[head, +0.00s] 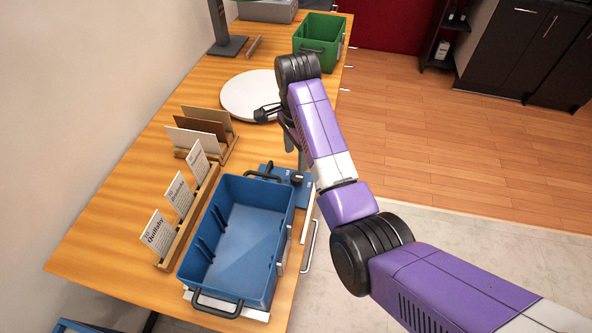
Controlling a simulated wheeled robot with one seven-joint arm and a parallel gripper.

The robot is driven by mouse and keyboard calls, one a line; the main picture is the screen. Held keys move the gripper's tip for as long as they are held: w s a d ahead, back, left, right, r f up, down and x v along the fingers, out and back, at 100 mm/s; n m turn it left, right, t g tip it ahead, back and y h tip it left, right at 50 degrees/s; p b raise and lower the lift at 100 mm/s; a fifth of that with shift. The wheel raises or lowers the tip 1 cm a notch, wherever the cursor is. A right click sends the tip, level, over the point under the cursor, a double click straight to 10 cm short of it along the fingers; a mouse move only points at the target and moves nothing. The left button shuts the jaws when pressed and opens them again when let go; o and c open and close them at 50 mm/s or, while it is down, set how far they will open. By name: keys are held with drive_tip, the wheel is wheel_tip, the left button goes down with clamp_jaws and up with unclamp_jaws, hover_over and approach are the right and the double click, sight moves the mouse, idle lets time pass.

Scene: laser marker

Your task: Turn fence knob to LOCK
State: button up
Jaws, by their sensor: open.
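A small dark knob (297,178) sits on a blue fixture (305,196) at the far right corner of the blue bin. It looks like the fence knob, but its pointer and any LOCK mark are too small to read. My gripper (279,134) is beyond the knob, above the table near the white round plate. It is open, empty and apart from the knob. My purple arm reaches in from the lower right and hides part of the gripper.
The blue bin (185,270) stands in front of the fixture. A wooden rack of cards (180,235) and an upright-board holder (222,155) are to the left. The white round plate (245,95), a green crate (321,29) and a dark stand (229,46) are behind.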

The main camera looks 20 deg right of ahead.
sight(297, 176)
drive_tip(key=shift+s+m, duration=0.3)
drive_tip(key=shift+s, duration=0.2)
drive_tip(key=shift+f, duration=0.15)
wheel_tip(297, 176, down, 7)
drive_tip(key=shift+f+p, duration=0.2)
drive_tip(key=shift+p, duration=0.5)
clamp_jaws()
